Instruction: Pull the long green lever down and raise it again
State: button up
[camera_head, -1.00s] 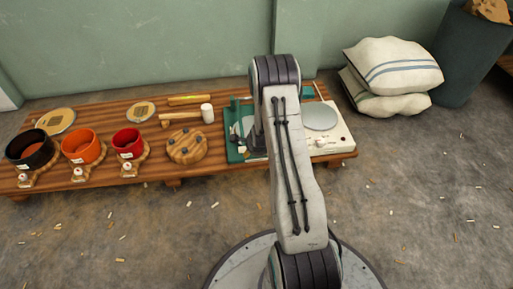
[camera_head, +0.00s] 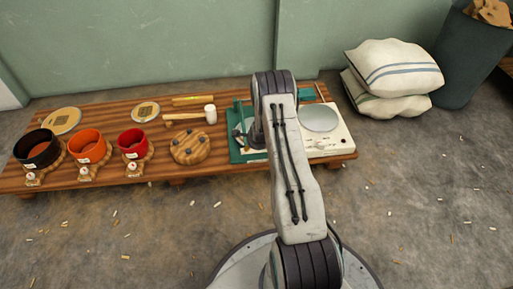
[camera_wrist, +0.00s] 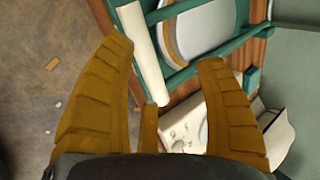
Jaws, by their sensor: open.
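A green-framed device (camera_head: 237,155) stands on the right part of the low wooden table in the head view, partly hidden behind my arm. In the wrist view a long green bar (camera_wrist: 222,51), possibly the lever, runs up to the right, beyond my fingertips. Another green bar lies above it, with a pale oval plate (camera_wrist: 205,25) between them. My gripper (camera_wrist: 167,58) is open, its two brown fingers spread wide. A cream rod (camera_wrist: 142,50) shows beside the left fingertip. Nothing is clearly held; whether a finger touches the bar cannot be told.
Black (camera_head: 37,150), orange (camera_head: 87,147) and red (camera_head: 132,143) bowls stand on the table's left. A round wooden block (camera_head: 190,147) and a mallet (camera_head: 192,115) lie left of the device. A white scale (camera_head: 332,140) is on its right. White sacks (camera_head: 392,75) lie beyond.

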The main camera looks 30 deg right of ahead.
jog(key=w+d+r+g, duration=0.1)
jog(key=w+d, duration=0.1)
jog(key=w, duration=0.2)
jog(key=shift+s+a+f+g+y+b, duration=0.3)
jog(key=shift+s+f+g+b, duration=0.25)
jog(key=shift+f, duration=0.75)
jog(key=shift+s+a+f+g+y+b, duration=0.15)
jog(key=shift+s+f+g+y+b, duration=0.2)
jog(key=shift+f+b, duration=0.7)
jog(key=shift+s+a+f+g+y+b, duration=0.3)
jog(key=shift+s+f+g, duration=0.2)
jog(key=shift+f, duration=1.1)
jog(key=c, duration=1.2)
jog(key=shift+r, duration=0.15)
jog(key=shift+c, duration=0.3)
